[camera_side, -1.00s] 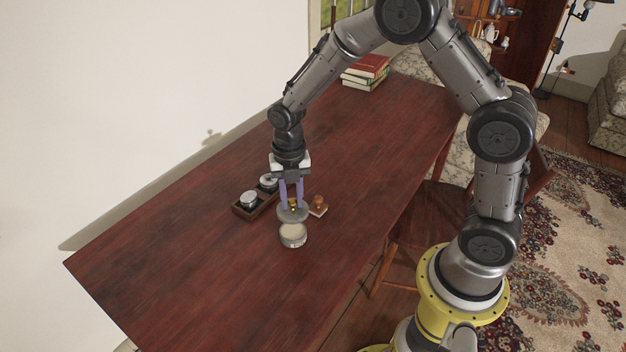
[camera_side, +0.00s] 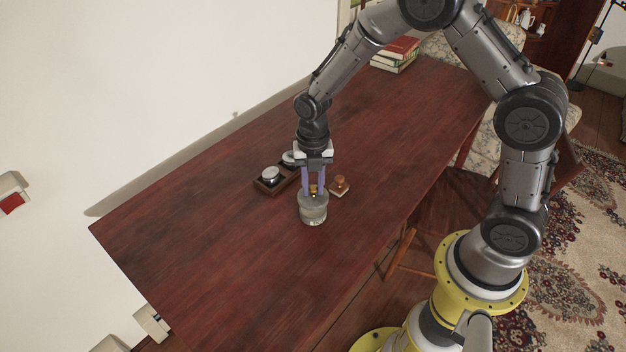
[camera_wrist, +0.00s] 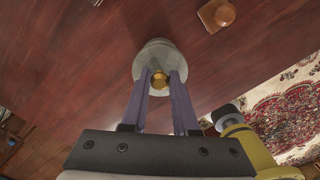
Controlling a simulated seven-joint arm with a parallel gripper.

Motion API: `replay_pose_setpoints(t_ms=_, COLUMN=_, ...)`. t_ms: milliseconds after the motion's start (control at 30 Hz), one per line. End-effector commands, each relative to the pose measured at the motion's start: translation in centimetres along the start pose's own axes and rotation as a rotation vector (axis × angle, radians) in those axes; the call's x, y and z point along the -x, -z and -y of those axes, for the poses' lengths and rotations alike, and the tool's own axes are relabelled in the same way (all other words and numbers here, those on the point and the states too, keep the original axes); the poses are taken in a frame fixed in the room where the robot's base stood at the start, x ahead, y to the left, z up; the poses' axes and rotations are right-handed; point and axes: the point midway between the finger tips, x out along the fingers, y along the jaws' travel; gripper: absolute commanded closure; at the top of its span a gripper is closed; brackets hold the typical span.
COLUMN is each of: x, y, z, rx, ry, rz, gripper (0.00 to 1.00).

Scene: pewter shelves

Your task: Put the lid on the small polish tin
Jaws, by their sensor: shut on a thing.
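The small polish tin (camera_side: 313,216) is a pale round tin with a label, standing upright on the table. My gripper (camera_side: 314,190) points down over it, its two purple fingers shut on the brass knob of the grey round lid (camera_side: 312,200). The lid lies over the tin's mouth and hides it. I cannot tell whether it is fully seated or slightly above the rim. In the wrist view, the lid (camera_wrist: 154,53) and its knob lie between the fingertips (camera_wrist: 159,76), and the lid hides most of the tin.
A dark wooden tray (camera_side: 262,188) with two lidded tins stands left of the tin. A small brown wooden-topped object (camera_side: 339,184) stands close on the right, also in the wrist view (camera_wrist: 217,13). Books (camera_side: 395,55) lie at the far end. The table's near side is clear.

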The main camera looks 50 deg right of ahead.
Motion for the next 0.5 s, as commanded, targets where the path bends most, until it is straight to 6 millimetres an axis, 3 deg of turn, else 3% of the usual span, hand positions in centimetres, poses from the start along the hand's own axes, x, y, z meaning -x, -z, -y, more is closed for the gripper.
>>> replay_pose_setpoints(t_ms=500, x=-2.6, y=0.0, z=0.0, rx=0.0, ry=0.0, rz=0.0, gripper=1.0)
